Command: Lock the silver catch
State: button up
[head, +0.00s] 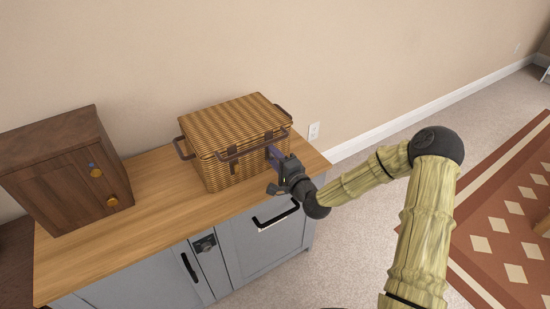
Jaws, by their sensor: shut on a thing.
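A wicker basket (235,123) with a closed lid stands on the wooden cabinet top. Dark straps and a carrying handle (232,157) show on its front. My gripper (273,154) is at the right part of the basket's front, close below the right strap (268,137). It is shut on a small part there, which the fingers mostly hide. I cannot make out a silver catch on the basket. A dark plate with a small greyish fitting (205,244) is on the cabinet's front, between two doors; its details are too small to tell.
A brown wooden box (67,170) with a blue button and two yellow knobs stands left on the cabinet top (150,210). The grey cabinet doors (262,243) have dark handles. A wall is close behind. Open carpet and a patterned rug (500,230) lie to the right.

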jog(key=o, duration=1)
jog(key=shift+s, duration=0.1)
jog(key=p+v, duration=0.5)
jog(key=v, duration=1.2)
jog(key=shift+d, duration=0.2)
